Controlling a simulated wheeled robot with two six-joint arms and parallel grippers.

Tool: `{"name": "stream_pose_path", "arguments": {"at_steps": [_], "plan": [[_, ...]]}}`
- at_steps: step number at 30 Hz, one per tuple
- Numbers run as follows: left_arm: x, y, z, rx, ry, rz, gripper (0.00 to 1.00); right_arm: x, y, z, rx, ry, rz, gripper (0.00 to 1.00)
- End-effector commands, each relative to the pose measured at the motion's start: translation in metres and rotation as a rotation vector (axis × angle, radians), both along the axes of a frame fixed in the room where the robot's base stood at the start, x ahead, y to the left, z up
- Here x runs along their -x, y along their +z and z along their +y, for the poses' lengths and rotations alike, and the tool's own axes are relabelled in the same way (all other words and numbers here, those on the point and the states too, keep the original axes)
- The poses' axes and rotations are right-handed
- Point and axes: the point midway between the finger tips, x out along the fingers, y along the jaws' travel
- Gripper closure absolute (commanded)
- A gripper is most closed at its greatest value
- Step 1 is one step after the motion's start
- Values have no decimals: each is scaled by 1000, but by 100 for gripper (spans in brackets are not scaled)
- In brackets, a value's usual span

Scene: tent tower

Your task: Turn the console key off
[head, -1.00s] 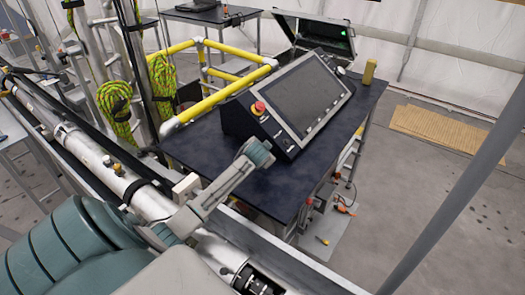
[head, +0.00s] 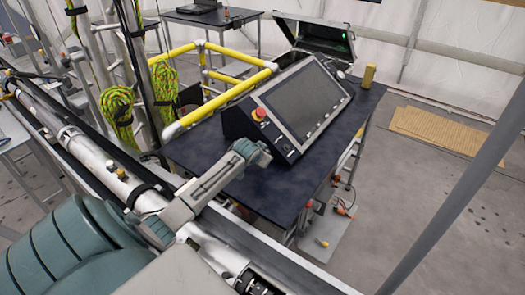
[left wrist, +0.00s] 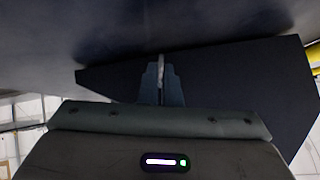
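The console (head: 302,97) is a dark, sloped box with a large screen, standing on a dark table. My left gripper (head: 256,152) is at the console's near lower edge, over the table. In the left wrist view its two fingers (left wrist: 162,80) are close together before a dark panel, with a thin pale strip between them. I cannot tell what the strip is. My right gripper is not in view.
The table (head: 270,198) has bare space in front of the console. A yellow cylinder (head: 368,76) stands at its far right. Yellow railings (head: 215,104) are behind it to the left, an open case (head: 316,38) at the back. A grey pole (head: 455,190) crosses the right side.

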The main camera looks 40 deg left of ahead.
Motion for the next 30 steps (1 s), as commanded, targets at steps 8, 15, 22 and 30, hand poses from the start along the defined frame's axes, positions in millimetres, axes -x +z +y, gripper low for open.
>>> {"name": "stream_pose_path", "arguments": {"at_steps": [8, 15, 22, 30], "plan": [[1, 0, 5, 176, 2, -18, 100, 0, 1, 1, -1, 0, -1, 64], [1, 0, 6, 263, 2, -29, 100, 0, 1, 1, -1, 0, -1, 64], [1, 0, 6, 287, 0, -31, 100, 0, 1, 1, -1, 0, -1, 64], [1, 0, 6, 287, 0, -31, 100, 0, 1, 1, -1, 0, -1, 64]]}}
